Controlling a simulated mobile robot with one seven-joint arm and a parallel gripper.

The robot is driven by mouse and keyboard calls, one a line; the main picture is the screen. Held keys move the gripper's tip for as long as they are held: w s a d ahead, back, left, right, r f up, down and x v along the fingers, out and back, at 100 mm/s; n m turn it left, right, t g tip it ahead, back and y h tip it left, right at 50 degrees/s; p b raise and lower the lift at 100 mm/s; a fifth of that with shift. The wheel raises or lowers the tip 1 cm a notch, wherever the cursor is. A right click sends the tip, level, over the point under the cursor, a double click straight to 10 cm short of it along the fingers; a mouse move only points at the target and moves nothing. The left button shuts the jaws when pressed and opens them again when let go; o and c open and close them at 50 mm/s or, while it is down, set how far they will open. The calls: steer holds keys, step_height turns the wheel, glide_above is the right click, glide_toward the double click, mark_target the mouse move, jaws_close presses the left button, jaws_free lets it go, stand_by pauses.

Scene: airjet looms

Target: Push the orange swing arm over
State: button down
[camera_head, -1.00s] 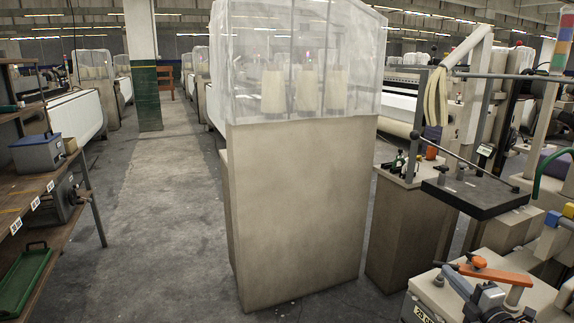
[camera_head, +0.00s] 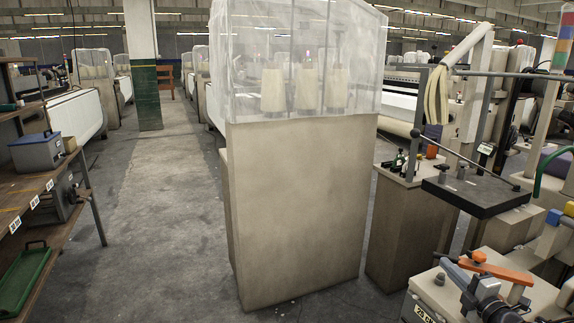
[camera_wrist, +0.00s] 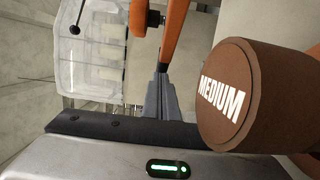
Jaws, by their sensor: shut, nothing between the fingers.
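The orange swing arm (camera_head: 500,270) sits at the lower right of the head view, on top of the pale machine housing, with an orange knob on it. It also shows in the wrist view (camera_wrist: 174,35) as an orange bar running down from the top edge. My gripper (camera_wrist: 161,74) is shut and empty in the wrist view, its grey fingertips pointing at the lower end of the orange bar. The tips look very close to it; I cannot tell whether they touch. In the head view my dark arm partly covers the housing in front of the swing arm.
A brown cylinder marked MEDIUM (camera_wrist: 228,95) stands close to the right of my fingers. A dark flat tray (camera_head: 475,190) and bottles (camera_head: 399,162) are behind the housing. A tall beige cabinet (camera_head: 295,210) stands to the left. The aisle floor (camera_head: 165,220) is clear.

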steer(key=shift+w+d+r, duration=0.1)
steer(key=shift+w+d, duration=0.1)
steer(key=shift+d, duration=0.1)
